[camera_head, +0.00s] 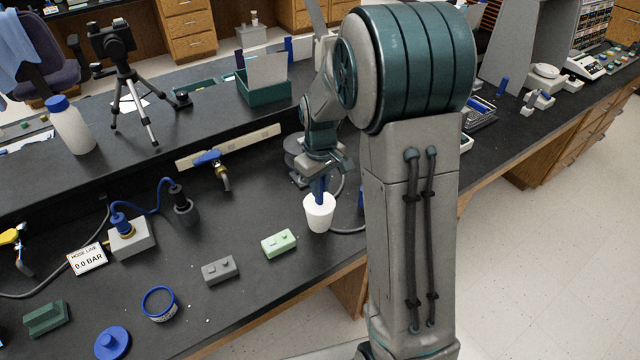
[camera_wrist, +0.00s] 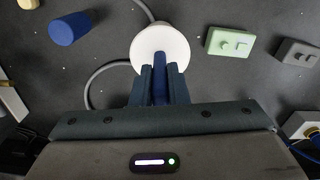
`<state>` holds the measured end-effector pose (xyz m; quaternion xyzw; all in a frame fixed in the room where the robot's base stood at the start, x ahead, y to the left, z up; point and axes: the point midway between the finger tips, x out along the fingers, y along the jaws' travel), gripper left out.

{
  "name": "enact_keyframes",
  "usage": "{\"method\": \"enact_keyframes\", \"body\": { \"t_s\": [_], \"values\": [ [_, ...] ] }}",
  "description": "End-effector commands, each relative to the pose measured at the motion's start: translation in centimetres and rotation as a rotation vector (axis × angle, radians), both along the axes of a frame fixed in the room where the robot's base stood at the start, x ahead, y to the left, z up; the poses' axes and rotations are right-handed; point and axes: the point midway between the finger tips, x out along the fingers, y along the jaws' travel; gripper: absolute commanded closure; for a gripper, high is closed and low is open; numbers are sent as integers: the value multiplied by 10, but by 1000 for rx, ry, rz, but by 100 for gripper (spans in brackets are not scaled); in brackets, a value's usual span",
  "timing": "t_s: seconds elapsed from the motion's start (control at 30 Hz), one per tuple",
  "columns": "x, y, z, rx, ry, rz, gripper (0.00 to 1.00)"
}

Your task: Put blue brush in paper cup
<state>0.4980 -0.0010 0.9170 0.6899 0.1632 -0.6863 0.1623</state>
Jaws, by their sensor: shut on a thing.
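A white paper cup (camera_head: 319,214) stands upright on the black bench, just below my gripper (camera_head: 322,180). In the wrist view the cup (camera_wrist: 160,42) shows from above, in front of the fingertips. The blue brush (camera_wrist: 159,82) is between my fingers, and my gripper (camera_wrist: 159,85) is shut on it. The brush (camera_head: 321,192) points down over the cup, and its lower end appears to be within the cup's mouth. The cup's inside and the brush's tip are mostly hidden, so I cannot tell how deep it reaches.
A green block (camera_head: 279,243) and a grey block (camera_head: 220,269) lie left of the cup. A blue cylindrical thing (camera_wrist: 69,28) stands on the other side. A grey cable (camera_wrist: 98,85) runs behind the cup. A blue tap (camera_head: 208,158) is on the back ledge.

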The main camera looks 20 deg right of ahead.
Motion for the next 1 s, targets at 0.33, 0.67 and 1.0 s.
{"method": "enact_keyframes", "body": {
  "t_s": [0.33, 0.67, 1.0],
  "values": [
    [0, 0, 0, 0, 0, 0, 60],
    [1, 0, 29, 1, -6, 0, 60],
    [0, 0, 105, 0, -5, 0, 60]
  ]
}}
